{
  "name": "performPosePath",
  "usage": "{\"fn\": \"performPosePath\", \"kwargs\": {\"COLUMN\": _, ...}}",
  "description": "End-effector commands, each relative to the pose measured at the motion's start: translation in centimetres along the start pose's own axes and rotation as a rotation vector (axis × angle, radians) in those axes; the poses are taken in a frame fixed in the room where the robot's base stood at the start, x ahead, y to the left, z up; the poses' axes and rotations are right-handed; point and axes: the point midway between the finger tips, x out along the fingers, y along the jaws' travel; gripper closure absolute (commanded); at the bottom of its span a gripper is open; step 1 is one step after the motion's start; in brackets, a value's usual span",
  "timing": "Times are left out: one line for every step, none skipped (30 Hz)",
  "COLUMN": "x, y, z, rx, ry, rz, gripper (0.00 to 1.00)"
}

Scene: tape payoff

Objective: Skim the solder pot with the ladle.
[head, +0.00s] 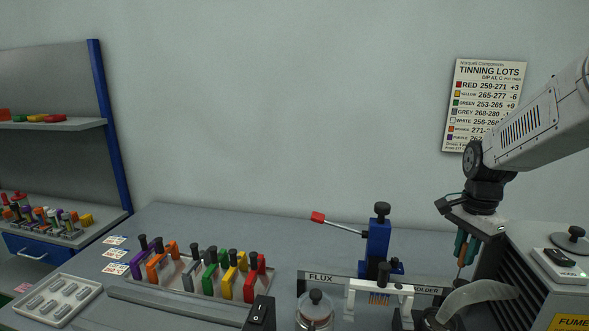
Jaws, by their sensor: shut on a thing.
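My gripper (466,248) hangs at the right, pointing down above the solder station. It is shut on a slim upright tool, which I take to be the ladle (460,274). The ladle's thin shaft runs down from the jaws, and its lower end is hidden behind the pale fume nozzle. The solder pot (431,321) is a dark round shape at the bottom edge, below the SOLDER label, mostly hidden by the nozzle and cut off by the frame. I cannot see the solder surface or tell whether the ladle touches it.
The curved fume nozzle (482,293) and fume unit (512,255) crowd the gripper. Left of them stand a white rack (378,287), a blue lever stand (377,245) and a lidded flux jar (315,311). Colored clamps (222,272) and a grey tray (48,301) sit farther left. A lot chart (483,105) hangs behind.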

Motion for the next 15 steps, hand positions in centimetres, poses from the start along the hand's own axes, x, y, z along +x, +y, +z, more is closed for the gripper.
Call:
{"fn": "performPosePath", "kwargs": {"x": -0.3, "y": 0.0, "z": 0.0, "rx": 0.000, "ry": 0.001, "rz": -0.001, "gripper": 0.99}}
{"fn": "performPosePath", "kwargs": {"x": -0.5, "y": 0.0, "z": 0.0, "rx": 0.000, "ry": 0.001, "rz": -0.001, "gripper": 0.99}}
{"fn": "performPosePath", "kwargs": {"x": -0.7, "y": 0.0, "z": 0.0, "rx": 0.000, "ry": 0.000, "rz": 0.000, "gripper": 0.99}}
{"fn": "performPosePath", "kwargs": {"x": -0.9, "y": 0.0, "z": 0.0, "rx": 0.000, "ry": 0.000, "rz": 0.000, "gripper": 0.99}}
{"fn": "performPosePath", "kwargs": {"x": -1.1, "y": 0.0, "z": 0.0, "rx": 0.000, "ry": 0.000, "rz": 0.000, "gripper": 0.99}}
{"fn": "performPosePath", "kwargs": {"x": -1.4, "y": 0.0, "z": 0.0, "rx": 0.000, "ry": 0.001, "rz": -0.001, "gripper": 0.99}}
{"fn": "performPosePath", "kwargs": {"x": -1.5, "y": 0.0, "z": 0.0, "rx": 0.000, "ry": 0.001, "rz": -0.001, "gripper": 0.99}}
{"fn": "performPosePath", "kwargs": {"x": -1.7, "y": 0.0, "z": 0.0, "rx": 0.000, "ry": 0.001, "rz": -0.001, "gripper": 0.99}}
{"fn": "performPosePath", "kwargs": {"x": -2.0, "y": 0.0, "z": 0.0, "rx": 0.000, "ry": 0.001, "rz": -0.001, "gripper": 0.99}}
{"fn": "performPosePath", "kwargs": {"x": -2.1, "y": 0.0, "z": 0.0, "rx": 0.000, "ry": 0.000, "rz": -0.001, "gripper": 0.99}}
{"fn": "performPosePath", "kwargs": {"x": -2.3, "y": 0.0, "z": 0.0, "rx": 0.000, "ry": 0.000, "rz": -0.001, "gripper": 0.99}}
{"fn": "performPosePath", "kwargs": {"x": -2.6, "y": 0.0, "z": 0.0, "rx": 0.000, "ry": 0.001, "rz": -0.001, "gripper": 0.99}}
{"fn": "performPosePath", "kwargs": {"x": -2.8, "y": 0.0, "z": 0.0, "rx": 0.000, "ry": 0.001, "rz": -0.001, "gripper": 0.99}}
{"fn": "performPosePath", "kwargs": {"x": -2.9, "y": 0.0, "z": 0.0, "rx": 0.000, "ry": 0.001, "rz": -0.001, "gripper": 0.99}}
{"fn": "performPosePath", "kwargs": {"x": -3.1, "y": 0.0, "z": 0.0, "rx": 0.000, "ry": 0.001, "rz": -0.001, "gripper": 0.99}}
